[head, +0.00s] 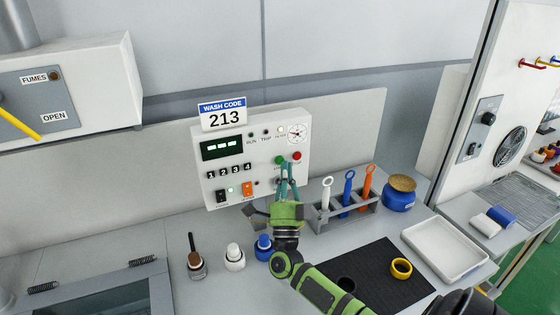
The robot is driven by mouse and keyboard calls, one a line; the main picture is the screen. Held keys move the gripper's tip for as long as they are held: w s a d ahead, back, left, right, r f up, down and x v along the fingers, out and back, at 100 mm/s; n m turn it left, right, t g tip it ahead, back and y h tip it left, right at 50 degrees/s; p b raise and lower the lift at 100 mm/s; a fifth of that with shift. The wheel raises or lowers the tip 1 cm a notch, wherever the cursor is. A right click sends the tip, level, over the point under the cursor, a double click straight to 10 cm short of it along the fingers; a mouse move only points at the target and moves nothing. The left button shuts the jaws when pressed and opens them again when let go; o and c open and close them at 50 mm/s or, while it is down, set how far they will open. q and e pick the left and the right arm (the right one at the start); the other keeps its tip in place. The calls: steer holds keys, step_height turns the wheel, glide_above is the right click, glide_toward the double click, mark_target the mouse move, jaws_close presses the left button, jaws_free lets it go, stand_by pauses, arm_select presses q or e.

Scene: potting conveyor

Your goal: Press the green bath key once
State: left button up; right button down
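The white control panel (215,145) stands at the back of the bench under a "WASH CODE 213" sign (223,115). A round green key (279,160) is on its lower right part, with a round red key (297,156) to its right. My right gripper (288,164) reaches up from below, its teal fingers close together and empty. Its fingertips are in front of the panel, just below and right of the green key and overlapping the labels there. I cannot tell whether they touch the panel. My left gripper is not in view.
The panel also has a lit display (222,147), numbered keys and an orange switch (248,188). Bottles, including a white one (234,257), stand in front. A grey rack (345,212) holds brushes right of my gripper. A dark mat (385,270) and white tray (445,249) lie right.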

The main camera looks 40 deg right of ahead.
steer(key=shift+w, duration=0.1)
steer(key=shift+w+d+b, duration=0.15)
steer(key=shift+w+b, duration=0.15)
steer(key=shift+w, duration=0.05)
steer(key=shift+w+d+b, duration=0.1)
steer(key=shift+w+b, duration=0.2)
stand_by(0.6)
steer(key=shift+s, duration=0.15)
steer(key=shift+s+a+p, duration=0.25)
steer(key=shift+s+p, duration=0.2)
steer(key=shift+s, duration=0.15)
steer(key=s, duration=0.1)
steer(key=s+a+p, duration=0.1)
steer(key=s, duration=0.1)
steer(key=s+p, duration=0.1)
steer(key=shift+s+a, duration=0.25)
steer(key=shift+s, duration=0.15)
